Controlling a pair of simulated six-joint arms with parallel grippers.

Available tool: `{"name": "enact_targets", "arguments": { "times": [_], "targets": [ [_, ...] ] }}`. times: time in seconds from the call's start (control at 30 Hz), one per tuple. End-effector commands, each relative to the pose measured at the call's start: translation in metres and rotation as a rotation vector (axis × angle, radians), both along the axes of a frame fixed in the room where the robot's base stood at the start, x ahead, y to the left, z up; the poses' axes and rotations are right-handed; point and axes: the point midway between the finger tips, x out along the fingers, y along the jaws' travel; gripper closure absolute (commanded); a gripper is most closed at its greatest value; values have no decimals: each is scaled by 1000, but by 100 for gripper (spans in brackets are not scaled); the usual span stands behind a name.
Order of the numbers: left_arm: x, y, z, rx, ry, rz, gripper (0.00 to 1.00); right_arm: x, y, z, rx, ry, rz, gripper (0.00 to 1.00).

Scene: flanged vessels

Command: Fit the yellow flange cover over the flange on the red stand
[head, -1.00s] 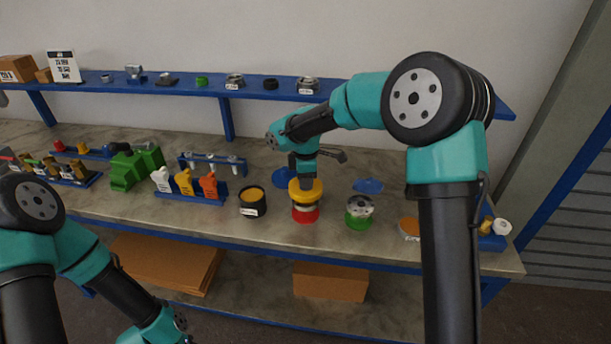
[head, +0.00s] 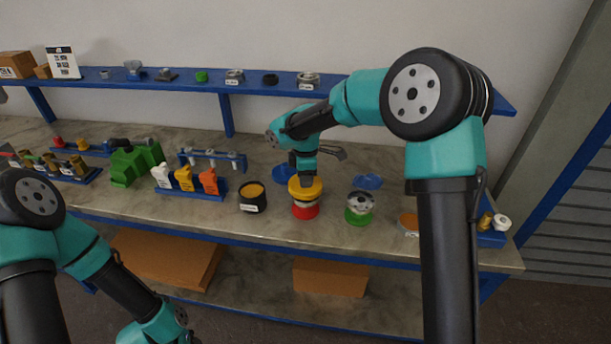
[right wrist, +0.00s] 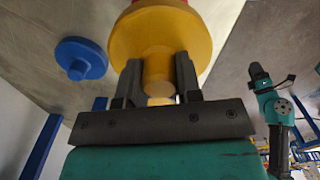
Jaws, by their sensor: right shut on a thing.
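The yellow flange cover (head: 305,190) is over the red stand (head: 305,212) in the head view. A pale metal flange (head: 305,203) shows between the cover and the red base. The cover looks level and lined up with the flange; I cannot tell whether it is fully seated. My right gripper (head: 306,181) comes from above and is shut on the cover's knob. In the right wrist view the fingers (right wrist: 158,80) clasp the yellow knob (right wrist: 158,68) under the wide yellow disc (right wrist: 160,35). My left gripper is outside the head view; only my left arm shows at lower left.
A metal flange on a green stand (head: 360,208) is to the right, with a blue cover (head: 368,182) behind it. Another blue cover (head: 284,173) lies behind the red stand. A black tub (head: 252,197) is to the left. An orange disc (head: 408,223) lies farther right.

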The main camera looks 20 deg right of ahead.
Motion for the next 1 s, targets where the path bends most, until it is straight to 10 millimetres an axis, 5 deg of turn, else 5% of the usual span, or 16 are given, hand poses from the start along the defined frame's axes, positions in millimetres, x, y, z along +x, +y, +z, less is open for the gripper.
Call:
{"name": "enact_targets", "arguments": {
  "times": [1.0],
  "targets": [
    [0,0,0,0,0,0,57,0,0,-24,1,0,0,91]
  ]
}}
